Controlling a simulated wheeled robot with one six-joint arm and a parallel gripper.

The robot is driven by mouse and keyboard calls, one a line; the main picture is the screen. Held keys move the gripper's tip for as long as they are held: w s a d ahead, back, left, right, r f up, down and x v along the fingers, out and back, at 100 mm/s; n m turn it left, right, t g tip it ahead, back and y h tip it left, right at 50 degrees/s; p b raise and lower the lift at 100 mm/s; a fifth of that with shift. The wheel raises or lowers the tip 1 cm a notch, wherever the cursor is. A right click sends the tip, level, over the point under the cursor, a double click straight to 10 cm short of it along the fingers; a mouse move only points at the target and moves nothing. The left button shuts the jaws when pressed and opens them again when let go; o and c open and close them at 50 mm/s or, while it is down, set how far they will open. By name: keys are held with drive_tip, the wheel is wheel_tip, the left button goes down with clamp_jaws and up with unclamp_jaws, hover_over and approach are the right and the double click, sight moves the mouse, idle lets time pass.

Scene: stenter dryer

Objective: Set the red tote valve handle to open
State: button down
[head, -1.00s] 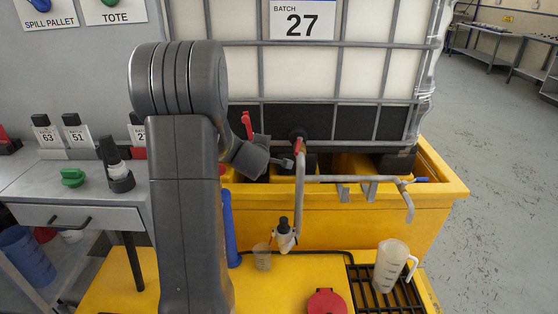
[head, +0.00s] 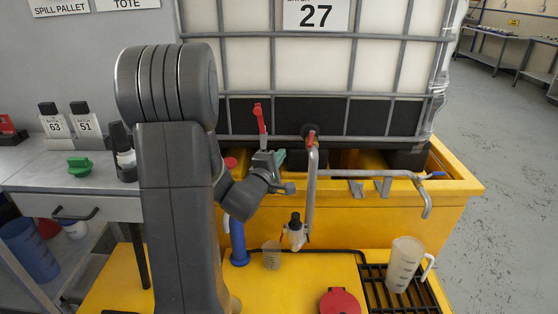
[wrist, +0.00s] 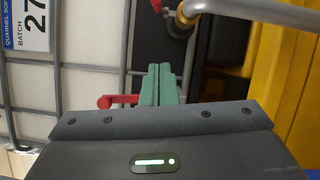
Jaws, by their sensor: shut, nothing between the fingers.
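A long red lever handle (head: 260,118) stands almost upright in front of the tote's (head: 370,60) lower dark band. In the wrist view the red handle (wrist: 122,100) lies sideways, close beside my fingertips on their left. A smaller red piece (head: 311,138) sits at the black fitting where the grey pipe bends; I cannot tell its full shape. My gripper (head: 280,158) has green fingers, just below and right of the long handle. In the wrist view my gripper (wrist: 160,72) is shut with its fingers together and nothing between them. The handle's lower end is partly hidden.
The yellow spill pallet (head: 440,205) lies beneath. A jug (head: 403,265) stands on a black grate. A small beaker (head: 272,255) stands below.

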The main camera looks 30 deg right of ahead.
sight(311, 139)
drive_tip(key=w+d+r, duration=0.1)
drive_tip(key=d, duration=0.7)
drive_tip(key=shift+w, duration=0.1)
drive_tip(key=shift+s+d+r+b, duration=0.1)
drive_tip(key=shift+s+d+b, duration=0.25)
drive_tip(key=shift+s+d, duration=0.15)
